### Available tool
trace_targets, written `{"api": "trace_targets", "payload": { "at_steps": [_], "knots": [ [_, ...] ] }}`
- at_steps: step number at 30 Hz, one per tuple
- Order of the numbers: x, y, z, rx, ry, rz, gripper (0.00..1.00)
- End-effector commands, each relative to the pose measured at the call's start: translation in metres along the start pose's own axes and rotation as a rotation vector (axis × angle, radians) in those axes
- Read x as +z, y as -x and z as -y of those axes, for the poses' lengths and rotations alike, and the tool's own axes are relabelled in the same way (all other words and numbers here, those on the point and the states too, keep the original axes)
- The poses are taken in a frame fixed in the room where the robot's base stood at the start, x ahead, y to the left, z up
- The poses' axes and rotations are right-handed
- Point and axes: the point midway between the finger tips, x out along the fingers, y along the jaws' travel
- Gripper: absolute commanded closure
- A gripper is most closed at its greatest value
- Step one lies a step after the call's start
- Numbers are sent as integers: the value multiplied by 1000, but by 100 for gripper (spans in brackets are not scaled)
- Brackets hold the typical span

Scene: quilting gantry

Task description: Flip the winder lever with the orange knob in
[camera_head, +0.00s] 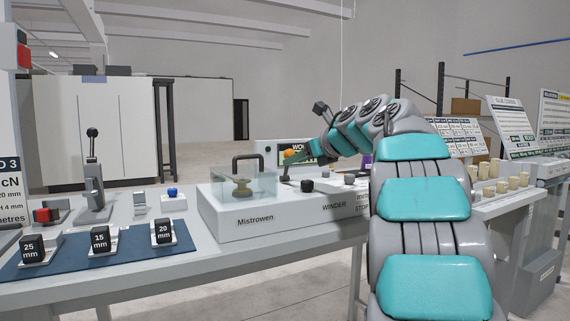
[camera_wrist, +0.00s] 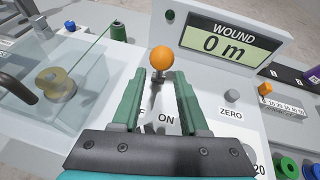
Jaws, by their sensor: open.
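The winder lever's orange knob (camera_wrist: 179,62) stands on a short dark stem just beyond my gripper's fingertips in the wrist view. In the head view the orange knob (camera_head: 290,153) shows at the left of my gripper's tip. My gripper (camera_wrist: 165,78) is open, with its two green fingers on either side of the line to the lever and nothing between them. An "ON" label lies below the lever between the fingers, and a partly hidden label ending in "F" is to its left. The display (camera_wrist: 222,46) behind reads "WOUND 0 m".
A clear guard box (camera_head: 245,183) with a brass-coloured spool and a dark handle stands left of the lever on the winder housing (camera_head: 270,225). A grey button (camera_wrist: 232,96) marked ZERO is at the right. Labelled blocks sit on a blue mat (camera_head: 75,262) farther left.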

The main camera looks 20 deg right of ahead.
Motion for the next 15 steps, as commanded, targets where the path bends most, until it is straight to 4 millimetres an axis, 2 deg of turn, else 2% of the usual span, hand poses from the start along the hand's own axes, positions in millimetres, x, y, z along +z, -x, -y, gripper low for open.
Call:
{"api": "trace_targets", "payload": {
  "at_steps": [7, 15],
  "knots": [
    [0, -37, -1, 5, 0, -3, 56],
    [0, -51, 0, 1, 0, 0, 56]
  ]
}}
